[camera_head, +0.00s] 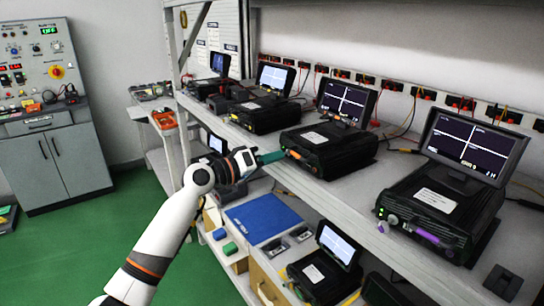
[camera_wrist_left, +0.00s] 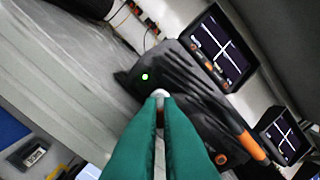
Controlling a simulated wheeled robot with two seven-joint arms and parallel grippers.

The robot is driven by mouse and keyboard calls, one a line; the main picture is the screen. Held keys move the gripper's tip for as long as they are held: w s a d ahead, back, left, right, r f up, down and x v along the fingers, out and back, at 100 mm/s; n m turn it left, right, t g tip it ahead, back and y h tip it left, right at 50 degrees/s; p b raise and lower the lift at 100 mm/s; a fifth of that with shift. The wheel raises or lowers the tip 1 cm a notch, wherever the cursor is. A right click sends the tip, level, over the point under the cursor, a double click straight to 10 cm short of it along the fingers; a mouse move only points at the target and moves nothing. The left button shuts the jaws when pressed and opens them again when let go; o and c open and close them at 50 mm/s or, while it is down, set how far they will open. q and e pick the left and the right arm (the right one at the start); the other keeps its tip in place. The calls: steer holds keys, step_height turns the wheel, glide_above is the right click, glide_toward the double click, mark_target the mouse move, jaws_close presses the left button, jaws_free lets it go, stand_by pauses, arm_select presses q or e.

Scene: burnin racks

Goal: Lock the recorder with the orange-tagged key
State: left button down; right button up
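The black recorder (camera_head: 328,145) with an orange handle stands on the upper shelf, second from the right, its screen (camera_head: 346,102) lit. It also shows tilted in the left wrist view (camera_wrist_left: 185,65), with a green light (camera_wrist_left: 145,77), the orange handle (camera_wrist_left: 246,145) and an orange round part (camera_wrist_left: 221,159). My left gripper (camera_head: 270,157) reaches its front left corner. Its green fingers (camera_wrist_left: 160,102) are nearly together in the left wrist view, around a small pale piece, seemingly the key at the lock; its tag is hidden. My right gripper is not in view.
Another recorder (camera_head: 448,203) with a purple handle stands to the right, and more recorders (camera_head: 265,112) stand to the left. The lower shelf holds a blue folder (camera_head: 262,217) and another recorder (camera_head: 322,275). Green floor (camera_head: 75,250) is open at left.

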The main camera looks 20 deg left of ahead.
arm_select(q)
steer(key=shift+r, duration=0.15)
steer(key=c, duration=1.9)
jaws_free()
steer(key=shift+w+d, duration=0.1)
steer(key=b+v, duration=0.2)
steer(key=v, duration=1)
steer(key=shift+b, duration=0.4)
